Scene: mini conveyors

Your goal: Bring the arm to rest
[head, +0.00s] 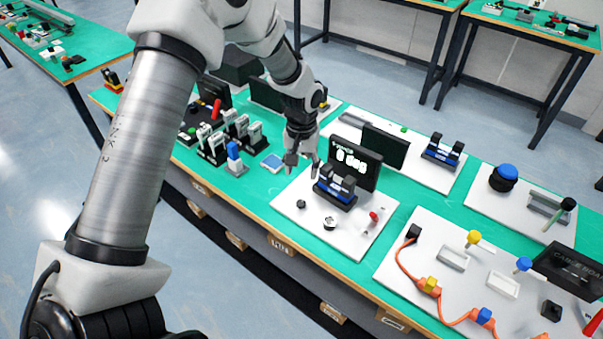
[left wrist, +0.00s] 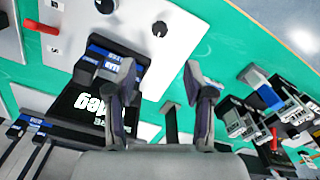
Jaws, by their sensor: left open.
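My left arm comes in from the left of the head view and reaches over the green bench. Its left gripper (head: 301,160) points down, open and empty, at the left edge of a white board (head: 291,208). The gripper's two fingers also show in the left wrist view (left wrist: 165,85), spread apart with nothing between them. Beside it on the board stands a black and blue mini conveyor (head: 335,190), with a black display (head: 356,163) behind it. I cannot tell whether a finger touches the conveyor. My right gripper is not in view.
Left of the gripper stand several white and black devices (head: 213,143) and a blue-topped one (head: 234,155). Another white board (head: 408,252) with orange cable lies at the right.

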